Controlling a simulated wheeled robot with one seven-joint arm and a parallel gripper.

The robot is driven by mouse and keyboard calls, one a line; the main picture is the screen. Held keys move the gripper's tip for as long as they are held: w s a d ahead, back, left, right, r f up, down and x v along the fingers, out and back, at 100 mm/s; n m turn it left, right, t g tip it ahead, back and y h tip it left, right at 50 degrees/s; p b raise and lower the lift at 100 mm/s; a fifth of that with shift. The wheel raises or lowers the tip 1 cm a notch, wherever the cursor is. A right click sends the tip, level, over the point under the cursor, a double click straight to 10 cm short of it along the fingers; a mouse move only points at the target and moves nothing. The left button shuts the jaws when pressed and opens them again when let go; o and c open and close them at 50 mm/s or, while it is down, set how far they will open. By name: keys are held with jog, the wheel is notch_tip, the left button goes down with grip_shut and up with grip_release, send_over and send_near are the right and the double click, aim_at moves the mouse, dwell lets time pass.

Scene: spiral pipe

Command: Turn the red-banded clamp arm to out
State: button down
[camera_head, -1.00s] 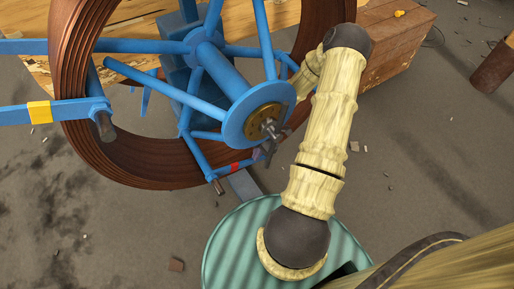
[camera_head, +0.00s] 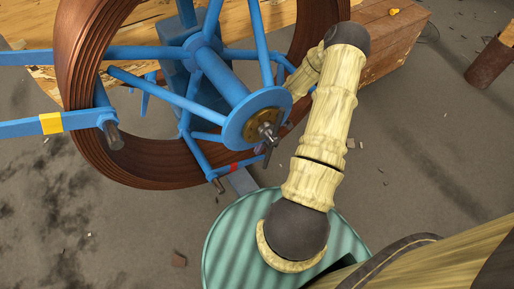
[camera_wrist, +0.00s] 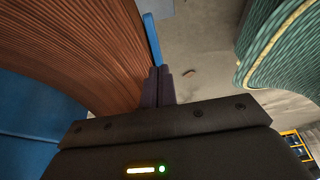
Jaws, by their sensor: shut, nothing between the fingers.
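The red-banded clamp arm (camera_head: 233,167) is a short blue bar at the lower front of the blue spool frame, with a red band and a peg near its left end.
The hub disc (camera_head: 240,122) with its central bolt stands close to my arm. A yellow-banded arm (camera_head: 50,123) extends left. A ribbed teal drum (camera_head: 228,235) stands below, and it is at right in the wrist view (camera_wrist: 285,45). Open floor lies at lower left.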

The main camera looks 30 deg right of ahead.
jog(key=d+r+p, duration=0.3)
jog(key=d+r, duration=0.3)
jog(key=r, duration=0.2)
jog(key=shift+w+r+p, duration=0.15)
jog(key=shift+r+p, duration=0.15)
